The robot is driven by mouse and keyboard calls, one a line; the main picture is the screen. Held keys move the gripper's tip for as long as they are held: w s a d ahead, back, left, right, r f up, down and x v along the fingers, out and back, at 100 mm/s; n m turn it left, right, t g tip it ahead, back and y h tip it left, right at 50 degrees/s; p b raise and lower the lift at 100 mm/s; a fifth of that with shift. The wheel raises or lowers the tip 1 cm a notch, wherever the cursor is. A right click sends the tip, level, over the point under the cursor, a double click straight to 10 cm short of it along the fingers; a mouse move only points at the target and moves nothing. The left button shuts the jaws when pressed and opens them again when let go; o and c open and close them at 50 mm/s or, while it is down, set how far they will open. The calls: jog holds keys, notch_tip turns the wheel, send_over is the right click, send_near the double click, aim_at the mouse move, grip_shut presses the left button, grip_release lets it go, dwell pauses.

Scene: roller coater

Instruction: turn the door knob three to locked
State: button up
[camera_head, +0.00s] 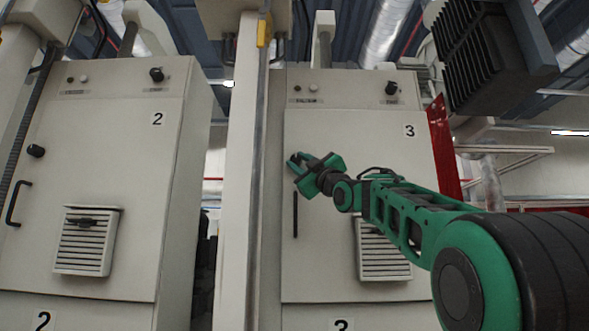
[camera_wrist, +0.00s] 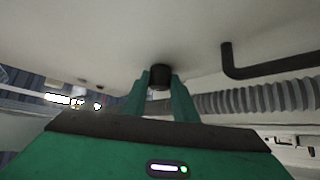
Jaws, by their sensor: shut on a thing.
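Cabinet three (camera_head: 360,130) is a beige cabinet marked "3" and stands right of centre in the head view. My green gripper (camera_head: 294,163) is at the left edge of its door, above the black bar handle (camera_head: 295,214). The black door knob (camera_wrist: 160,77) sits between my two fingers in the wrist view, and the fingers are shut on it. In the head view the gripper hides the knob. The knob's lock position cannot be told from these frames. The handle (camera_wrist: 268,66) also shows to the right in the wrist view.
Cabinet two (camera_head: 120,120) stands to the left with its own black knob (camera_head: 36,151) and handle (camera_head: 19,204). A beige post (camera_head: 240,170) rises close left of cabinet three. A vent (camera_head: 384,250) projects from the door below my arm. A black rotary switch (camera_head: 391,87) is at the upper right.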

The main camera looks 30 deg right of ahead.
jog(key=shift+a, duration=0.15)
jog(key=o, duration=1.1)
jog(key=shift+w, duration=0.1)
jog(key=shift+c, duration=0.2)
jog(key=shift+f, duration=0.1)
jog(key=shift+s+f, duration=0.15)
jog(key=shift+s, duration=0.2)
jog(key=v, duration=1)
jog(key=shift+w, duration=0.1)
